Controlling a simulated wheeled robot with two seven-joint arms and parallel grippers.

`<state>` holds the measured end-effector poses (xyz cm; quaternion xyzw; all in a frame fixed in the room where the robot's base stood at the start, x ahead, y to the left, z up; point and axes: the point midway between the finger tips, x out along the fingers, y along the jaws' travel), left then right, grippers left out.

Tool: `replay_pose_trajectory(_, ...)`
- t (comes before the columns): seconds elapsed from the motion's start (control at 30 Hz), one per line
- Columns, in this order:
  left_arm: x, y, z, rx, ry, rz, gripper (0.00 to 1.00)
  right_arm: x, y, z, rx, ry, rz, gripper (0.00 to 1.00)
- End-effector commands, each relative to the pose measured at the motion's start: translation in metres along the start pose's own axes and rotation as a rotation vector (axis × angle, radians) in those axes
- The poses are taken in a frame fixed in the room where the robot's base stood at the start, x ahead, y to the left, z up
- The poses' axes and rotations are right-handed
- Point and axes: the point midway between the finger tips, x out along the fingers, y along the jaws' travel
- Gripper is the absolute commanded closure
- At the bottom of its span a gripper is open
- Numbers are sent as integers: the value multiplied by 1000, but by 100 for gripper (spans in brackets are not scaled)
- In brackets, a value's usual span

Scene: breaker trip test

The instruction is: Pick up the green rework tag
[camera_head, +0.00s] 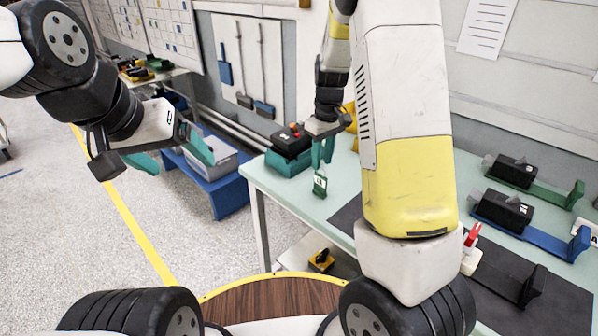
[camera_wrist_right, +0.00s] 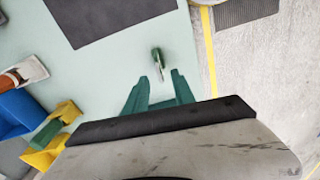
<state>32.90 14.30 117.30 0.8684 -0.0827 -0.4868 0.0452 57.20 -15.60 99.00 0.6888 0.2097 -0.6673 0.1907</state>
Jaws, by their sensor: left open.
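The green rework tag (camera_head: 320,185) with a pale label is on the light green table (camera_head: 290,190), near its left edge. It also shows in the right wrist view (camera_wrist_right: 157,60), small and just beyond the fingertips. My right gripper (camera_head: 323,160) is above the tag, pointing down at it. In the right wrist view its green fingers (camera_wrist_right: 160,77) are apart, with nothing between them; the tag lies ahead of the gap. I cannot tell the exact height left between them. My left gripper (camera_head: 178,162) is open and empty, out over the floor left of the table.
A black device on a green base (camera_head: 288,158) stands behind the tag. Black breakers in green (camera_head: 545,195) and blue (camera_head: 540,238) holders, a red-handled switch (camera_head: 471,245) and a dark mat (camera_head: 495,280) are at right. A blue bench (camera_head: 228,190) stands left of the table.

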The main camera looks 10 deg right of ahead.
Motion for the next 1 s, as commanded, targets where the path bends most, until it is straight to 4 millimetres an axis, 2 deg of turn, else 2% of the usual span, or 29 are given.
replay_pose_trajectory(0.03, 0, 0, 0, 0, 0, 0, 18, 9, 3, -3, -16, -18, 8, 69)
replay_pose_trajectory(0.27, 0, 0, 0, 0, 0, 0, 18, 30, 8, -6, -41, -41, 17, 69)
replay_pose_trajectory(0.73, 0, 0, 0, 0, 0, 0, 18, 90, 7, 8, -39, -41, 16, 69)
replay_pose_trajectory(1.0, 0, 0, 0, 0, 0, 0, 18, 96, 7, 7, -39, -37, 17, 69)
